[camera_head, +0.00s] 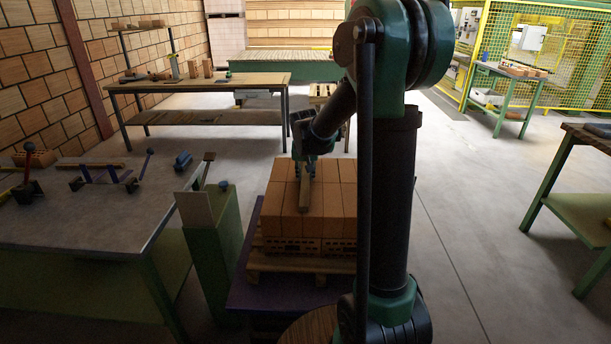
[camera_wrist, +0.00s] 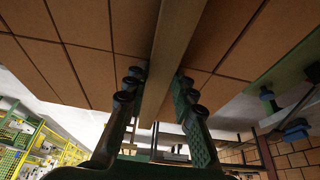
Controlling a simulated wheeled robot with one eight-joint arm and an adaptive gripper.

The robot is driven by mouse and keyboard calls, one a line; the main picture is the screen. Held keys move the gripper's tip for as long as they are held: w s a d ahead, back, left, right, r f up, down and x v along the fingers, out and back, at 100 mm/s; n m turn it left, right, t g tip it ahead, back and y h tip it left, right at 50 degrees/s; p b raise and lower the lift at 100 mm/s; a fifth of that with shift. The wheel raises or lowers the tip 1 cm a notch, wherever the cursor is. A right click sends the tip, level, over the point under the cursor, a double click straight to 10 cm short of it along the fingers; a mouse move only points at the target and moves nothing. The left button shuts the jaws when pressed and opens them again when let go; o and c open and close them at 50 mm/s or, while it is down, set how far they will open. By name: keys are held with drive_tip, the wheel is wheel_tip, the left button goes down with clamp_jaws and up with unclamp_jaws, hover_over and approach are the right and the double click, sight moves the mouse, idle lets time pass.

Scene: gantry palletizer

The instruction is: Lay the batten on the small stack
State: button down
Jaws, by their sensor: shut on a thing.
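The small stack (camera_head: 335,208) is a block of tan bricks on a wooden pallet, just left of my arm in the head view. The batten (camera_head: 304,197) is a narrow wooden strip over the top of the stack, running roughly front to back. My gripper (camera_head: 307,178) is at the stack's top, shut on the batten. In the wrist view the two fingers of my gripper (camera_wrist: 158,84) stand on either side of the batten (camera_wrist: 172,45), with brick faces (camera_wrist: 85,50) behind it. I cannot tell whether the batten touches the bricks.
A grey-topped bench (camera_head: 90,205) with tools stands at left, with a green post (camera_head: 212,240) between it and the stack. A wooden workbench (camera_head: 200,85) is behind. A green table (camera_head: 580,190) stands at right. Floor between the stack and that table is clear.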

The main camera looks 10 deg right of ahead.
drive_tip(key=shift+f, duration=0.15)
drive_tip(key=c, duration=1.3)
unclamp_jaws()
drive_tip(key=shift+o, duration=0.2)
drive_tip(key=d+v, duration=0.1)
drive_tip(key=v, duration=1.1)
drive_tip(key=shift+n, duration=0.5)
drive_tip(key=s+f, duration=0.2)
drive_tip(key=s, duration=0.2)
drive_tip(key=s+d+f, duration=0.1)
drive_tip(key=s+f, duration=0.2)
drive_tip(key=s, duration=0.1)
drive_tip(key=s+d+f, duration=0.1)
drive_tip(key=s+f, duration=0.2)
drive_tip(key=s, duration=0.1)
drive_tip(key=shift+s+d+f, duration=0.1)
drive_tip(key=shift+s+d, duration=0.1)
drive_tip(key=shift+s, duration=0.05)
drive_tip(key=s+d+f+n, duration=0.1)
drive_tip(key=s+f, duration=0.8)
drive_tip(key=s, duration=0.5)
drive_tip(key=shift+d+y, duration=0.2)
drive_tip(key=shift+y, duration=0.2)
drive_tip(key=shift+f, duration=0.1)
